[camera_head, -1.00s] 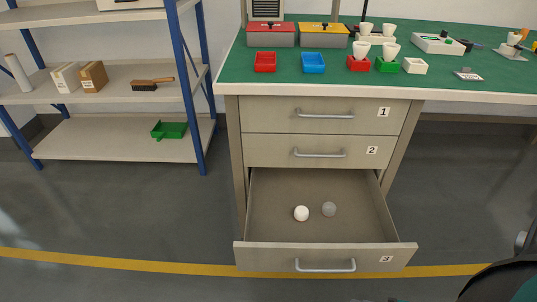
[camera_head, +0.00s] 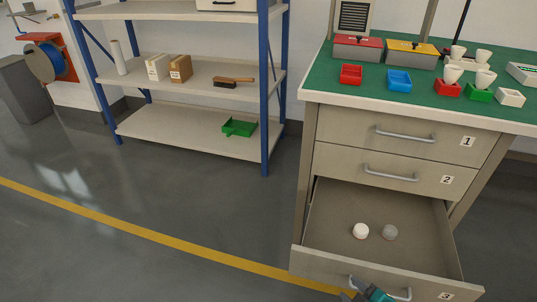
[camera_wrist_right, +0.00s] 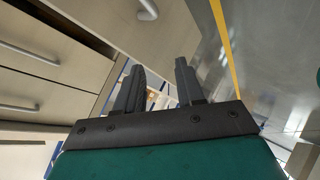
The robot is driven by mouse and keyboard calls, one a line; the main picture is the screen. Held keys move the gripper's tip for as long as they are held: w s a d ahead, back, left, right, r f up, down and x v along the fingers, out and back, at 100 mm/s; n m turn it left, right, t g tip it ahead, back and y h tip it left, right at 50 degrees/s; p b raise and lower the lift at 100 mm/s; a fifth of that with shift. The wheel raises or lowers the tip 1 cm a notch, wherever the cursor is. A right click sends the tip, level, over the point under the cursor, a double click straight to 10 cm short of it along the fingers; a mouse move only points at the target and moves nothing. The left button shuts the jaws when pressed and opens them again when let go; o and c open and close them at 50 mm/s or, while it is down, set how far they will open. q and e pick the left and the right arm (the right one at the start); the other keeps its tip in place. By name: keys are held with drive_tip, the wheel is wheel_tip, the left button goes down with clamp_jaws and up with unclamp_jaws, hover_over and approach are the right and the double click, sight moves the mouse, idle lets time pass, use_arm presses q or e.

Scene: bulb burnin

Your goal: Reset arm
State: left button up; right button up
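My right gripper (camera_head: 356,293) shows at the bottom edge of the head view, in front of the handle of the open bottom drawer. In the right wrist view its two fingers (camera_wrist_right: 160,88) are apart with nothing between them. I cannot tell from these views whether it touches the drawer. The rest of my right arm is mostly out of frame. My left gripper is not in view.
The bottom drawer (camera_head: 425,215), marked 3, is pulled out and holds a white round object (camera_head: 361,231) and a grey one (camera_head: 390,233). Drawers 1 and 2 are shut. A blue-framed shelf (camera_head: 180,133) stands left; the floor (camera_head: 110,260) there is clear.

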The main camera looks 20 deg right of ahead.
drive_tip(key=s+a+r+m+g, duration=0.3)
drive_tip(key=s+a+r+g, duration=0.15)
drive_tip(key=r, duration=0.25)
drive_tip(key=s+a+r+m+g, duration=0.3)
drive_tip(key=s+a+r+m, duration=0.15)
drive_tip(key=r, duration=0.25)
drive_tip(key=w+a+f+n+t+y, duration=0.2)
drive_tip(key=w+a+t+y, duration=0.2)
drive_tip(key=w+a+t, duration=0.4)
use_arm(q)
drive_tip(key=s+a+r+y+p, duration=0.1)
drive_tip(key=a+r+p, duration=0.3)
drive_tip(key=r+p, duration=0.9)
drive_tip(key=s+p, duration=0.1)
drive_tip(key=p, duration=0.6)
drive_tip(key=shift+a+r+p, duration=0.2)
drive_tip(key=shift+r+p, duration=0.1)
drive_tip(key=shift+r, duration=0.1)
use_arm(e)
drive_tip(key=d+r+h, duration=0.1)
drive_tip(key=d+r, duration=0.2)
drive_tip(key=r, duration=0.3)
drive_tip(key=d+r, duration=0.3)
drive_tip(key=r, duration=0.4)
drive_tip(key=shift+s+r+m+g+h, duration=0.25)
drive_tip(key=shift+s+m+g+h, duration=0.1)
drive_tip(key=shift+s+h, duration=0.1)
